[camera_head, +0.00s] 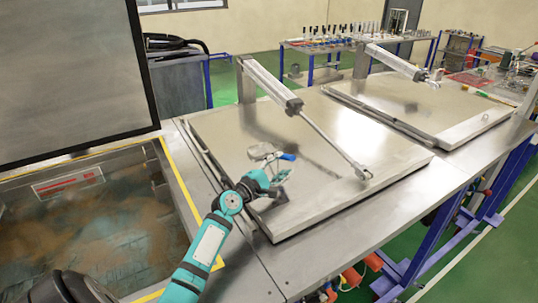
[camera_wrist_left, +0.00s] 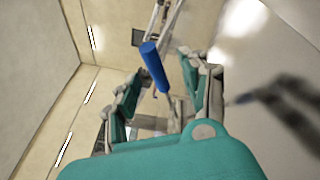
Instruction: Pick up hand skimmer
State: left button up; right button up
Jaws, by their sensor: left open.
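The hand skimmer shows mainly as a blue handle (camera_head: 287,157) just above or on the large metal lid; I cannot tell if it touches the lid. In the left wrist view the blue handle (camera_wrist_left: 154,65) stands out ahead of the palm, between the spread fingers and apart from the teal palm. The rest of the skimmer is hard to make out. My left gripper (camera_head: 272,161) is open, with its fingers around the handle area, close over the lid's left part. It also shows in the left wrist view (camera_wrist_left: 165,82). My right gripper is not in view.
The near metal lid (camera_head: 330,133) has a pneumatic cylinder (camera_head: 272,86) and rod reaching across it. A second lid (camera_head: 420,105) lies behind. An open tank (camera_head: 90,225) of murky liquid is at left, below a raised panel (camera_head: 70,75). A far table (camera_head: 350,40) holds several tools.

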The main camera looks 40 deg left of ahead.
aim_at(286, 158)
pick_arm(q)
jog(key=w, duration=0.2)
jog(key=w+b, duration=0.1)
jog(key=w, duration=0.1)
jog(key=shift+w+r, duration=0.2)
jog(key=shift+w, duration=0.2)
jog(key=shift+s+r, duration=0.1)
jog(key=shift+s, duration=0.05)
jog(key=shift+c, duration=0.2)
jog(key=shift+c, duration=1.1)
grip_shut()
